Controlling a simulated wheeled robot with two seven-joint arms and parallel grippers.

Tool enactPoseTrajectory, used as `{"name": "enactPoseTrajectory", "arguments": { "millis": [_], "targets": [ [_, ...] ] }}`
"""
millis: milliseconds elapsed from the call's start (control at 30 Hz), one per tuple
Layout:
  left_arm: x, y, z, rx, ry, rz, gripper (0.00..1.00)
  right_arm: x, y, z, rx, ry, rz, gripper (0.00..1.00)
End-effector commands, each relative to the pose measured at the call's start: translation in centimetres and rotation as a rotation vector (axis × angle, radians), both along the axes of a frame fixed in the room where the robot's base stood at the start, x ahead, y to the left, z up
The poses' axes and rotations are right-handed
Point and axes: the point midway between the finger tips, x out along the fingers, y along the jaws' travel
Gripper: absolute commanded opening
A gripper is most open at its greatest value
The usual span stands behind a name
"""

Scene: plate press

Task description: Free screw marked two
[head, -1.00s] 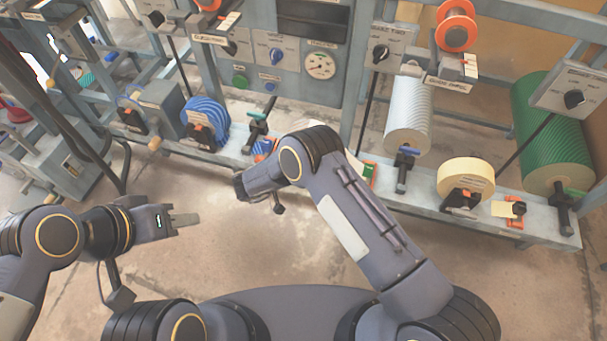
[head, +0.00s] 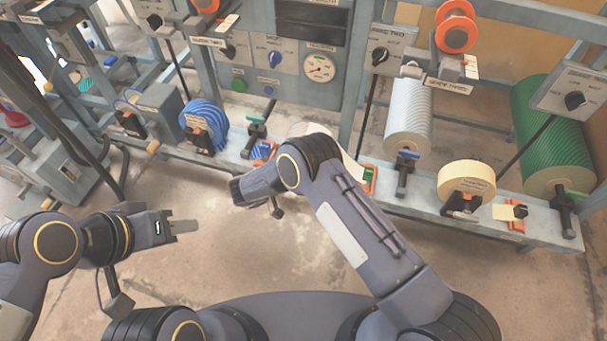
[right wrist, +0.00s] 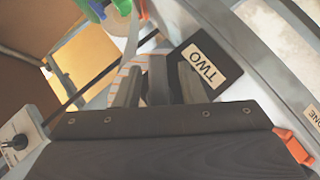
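In the right wrist view a dark plate (right wrist: 205,68) carries a pale label reading TWO. My right gripper (right wrist: 158,88) is beside this plate, its two grey fingers apart. A dark upright piece (right wrist: 157,75) stands between them, possibly the screw; narrow gaps seem to show on both sides. Orange-striped white material lies behind the fingers. In the head view my own right arm hides these fingers and what they are at. My left gripper (head: 183,227) hangs over bare floor at the lower left, touching nothing; its fingers are seen edge-on.
The long rack's lower rail (head: 425,205) carries a blue striped roll (head: 208,125), a white roll (head: 408,118), a cream roll (head: 466,180) and a green roll (head: 550,130). A control panel with a gauge (head: 319,67) is behind. The floor in front is free.

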Motion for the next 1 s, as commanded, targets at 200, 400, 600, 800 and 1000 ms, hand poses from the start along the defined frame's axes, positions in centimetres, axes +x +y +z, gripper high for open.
{"name": "enactPoseTrajectory", "arguments": {
  "millis": [200,400,600,800,1000],
  "targets": [
    [0.0,0.0,0.0,0.000,0.000,0.000,0.36,0.0,0.1,0.2,0.000,-0.001,0.000,0.36],
    [0.0,0.0,0.4,0.000,0.000,0.000,0.36,-1.3,2.1,1.3,0.002,-0.001,0.002,0.36],
    [0.0,0.0,0.8,0.000,0.000,0.000,0.36,-3.0,4.7,2.6,0.001,-0.001,0.001,0.36],
    [0.0,0.0,0.9,0.000,0.000,0.000,0.36,-3.8,5.9,3.2,0.000,0.000,0.000,0.36],
    [0.0,0.0,0.9,0.000,0.000,0.000,0.36,-3.9,6.0,3.2,0.000,0.001,-0.001,0.36]
  ]
}}
